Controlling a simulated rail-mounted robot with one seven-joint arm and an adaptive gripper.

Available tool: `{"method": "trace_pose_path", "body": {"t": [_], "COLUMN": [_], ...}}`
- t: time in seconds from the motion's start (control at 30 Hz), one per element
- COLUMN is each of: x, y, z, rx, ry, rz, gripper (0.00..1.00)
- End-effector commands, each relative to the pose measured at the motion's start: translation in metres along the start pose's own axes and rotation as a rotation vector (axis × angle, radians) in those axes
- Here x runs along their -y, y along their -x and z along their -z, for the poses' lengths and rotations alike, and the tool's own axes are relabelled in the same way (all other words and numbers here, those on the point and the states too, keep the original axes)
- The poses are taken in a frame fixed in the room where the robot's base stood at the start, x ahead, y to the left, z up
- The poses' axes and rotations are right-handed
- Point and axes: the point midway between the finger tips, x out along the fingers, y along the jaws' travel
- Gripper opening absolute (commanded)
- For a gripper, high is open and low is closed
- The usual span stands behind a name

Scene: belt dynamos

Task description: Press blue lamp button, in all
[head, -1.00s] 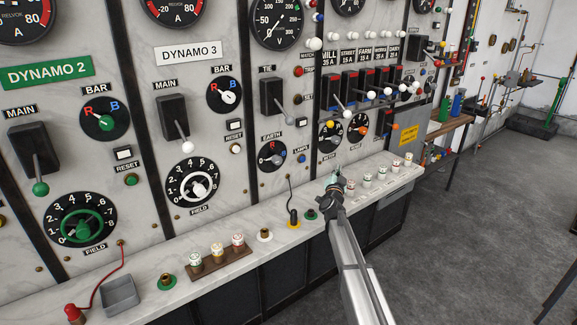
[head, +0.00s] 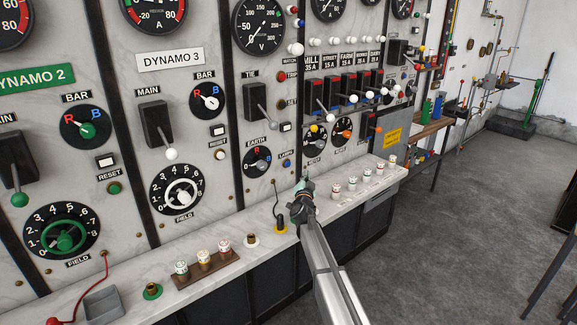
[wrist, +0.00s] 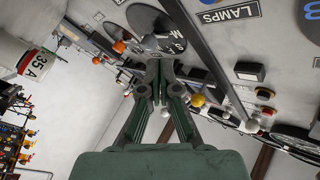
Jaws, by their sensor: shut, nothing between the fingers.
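The marble ledge (head: 215,282) carries a fuse block (head: 206,259), a black plug with a cord (head: 280,222) and white fuses (head: 352,183). Toggle levers, such as the TIE lever (head: 262,103), stick out of the panel. Open floor lies right.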

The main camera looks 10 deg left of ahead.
Motion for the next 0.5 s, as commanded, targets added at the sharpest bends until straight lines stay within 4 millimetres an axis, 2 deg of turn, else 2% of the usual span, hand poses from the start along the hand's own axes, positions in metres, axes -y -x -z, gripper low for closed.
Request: {"method": "trace_pose_path", "body": {"t": [0.5], "x": [0.033], "y": [-0.045], "z": [-0.030], "rx": [0.001], "ry": [0.000], "rz": [0.001], "gripper": [0.00]}}
